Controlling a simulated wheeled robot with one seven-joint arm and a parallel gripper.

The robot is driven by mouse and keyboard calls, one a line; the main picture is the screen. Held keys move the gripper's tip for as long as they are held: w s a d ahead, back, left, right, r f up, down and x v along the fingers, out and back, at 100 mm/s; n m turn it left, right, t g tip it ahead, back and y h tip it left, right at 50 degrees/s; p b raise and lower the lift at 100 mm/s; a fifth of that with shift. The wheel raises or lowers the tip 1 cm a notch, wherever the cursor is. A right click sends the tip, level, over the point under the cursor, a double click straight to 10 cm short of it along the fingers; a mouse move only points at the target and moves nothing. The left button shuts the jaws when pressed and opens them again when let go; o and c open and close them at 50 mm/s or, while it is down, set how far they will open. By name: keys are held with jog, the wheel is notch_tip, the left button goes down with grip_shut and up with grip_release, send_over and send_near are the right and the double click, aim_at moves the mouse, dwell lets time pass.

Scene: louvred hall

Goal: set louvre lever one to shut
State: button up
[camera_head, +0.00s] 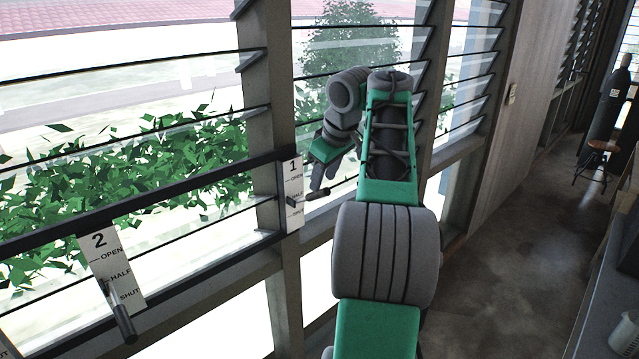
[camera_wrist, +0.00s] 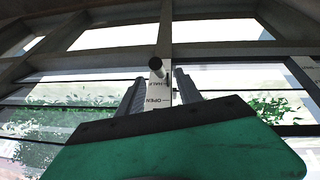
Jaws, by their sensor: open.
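Louvre lever one is a dark round handle (camera_head: 316,194) on a white plate (camera_head: 294,177) marked 1, OPEN, HALF and SHUT, fixed to the window post. In the head view the handle sticks out to the right across the HALF mark; its exact setting is hard to tell. My gripper (camera_head: 319,177) is right at the handle, pointing down. In the wrist view my gripper (camera_wrist: 157,88) is open, with one finger on each side of the handle (camera_wrist: 156,66). The plate (camera_wrist: 158,97) appears upside down behind it. I cannot tell whether either finger touches the handle.
Lever two (camera_head: 121,311) hangs from its own plate (camera_head: 113,262) at the lower left. Glass louvres and a dark horizontal rail (camera_head: 190,194) run along the window wall.

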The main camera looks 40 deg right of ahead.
aim_at(319, 195)
jog(key=shift+d+f+b, duration=0.2)
jog(key=shift+f+b, duration=0.15)
jog(key=shift+f, duration=0.05)
jog(key=b+x, duration=0.5)
jog(key=x, duration=0.2)
jog(key=shift+w, duration=0.2)
jog(key=shift+c, duration=0.3)
grip_shut()
dwell(0.4)
